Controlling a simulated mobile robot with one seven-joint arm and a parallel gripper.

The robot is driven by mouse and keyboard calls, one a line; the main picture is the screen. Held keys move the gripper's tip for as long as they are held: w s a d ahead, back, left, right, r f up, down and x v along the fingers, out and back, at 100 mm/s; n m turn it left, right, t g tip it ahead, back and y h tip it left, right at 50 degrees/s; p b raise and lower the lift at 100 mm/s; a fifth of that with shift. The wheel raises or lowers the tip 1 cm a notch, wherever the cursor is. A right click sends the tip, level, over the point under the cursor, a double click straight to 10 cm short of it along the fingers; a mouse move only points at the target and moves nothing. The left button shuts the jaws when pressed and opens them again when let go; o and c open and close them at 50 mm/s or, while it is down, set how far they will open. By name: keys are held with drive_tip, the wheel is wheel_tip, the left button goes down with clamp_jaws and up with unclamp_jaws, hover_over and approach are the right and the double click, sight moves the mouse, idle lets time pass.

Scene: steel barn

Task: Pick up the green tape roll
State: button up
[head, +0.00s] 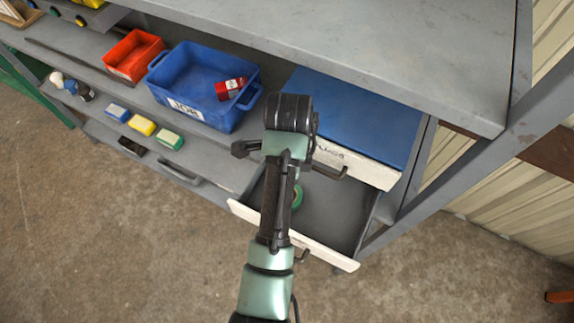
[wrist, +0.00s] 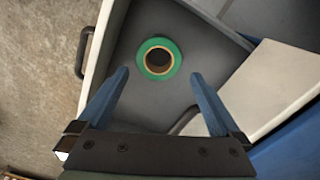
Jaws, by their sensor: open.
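The green tape roll (wrist: 159,59) lies flat on the grey floor of an open drawer, its dark centre facing up in the wrist view. In the head view a green edge of the roll (head: 298,197) shows beside my arm, which hides the rest. My gripper (wrist: 158,80) is open and empty, its two blue fingers pointing into the drawer. The roll appears between and just beyond the fingertips, not touching them. The open drawer (head: 335,215) has a white front and sits low in the grey steel unit.
Above the open drawer is another white-fronted drawer (head: 360,165) under a blue top (head: 355,115). A blue bin (head: 195,85) with a red item and a red bin (head: 134,54) stand on the shelf to the left. Several sponges lie on a lower shelf. The concrete floor in front is clear.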

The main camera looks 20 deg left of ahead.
drive_tip(key=shift+s+f+p, duration=0.2)
drive_tip(key=shift+f+p, duration=0.45)
drive_tip(key=shift+f, duration=0.55)
drive_tip(key=shift+f+p, duration=0.55)
drive_tip(key=shift+f, duration=1.55)
drive_tip(key=c, duration=1.2)
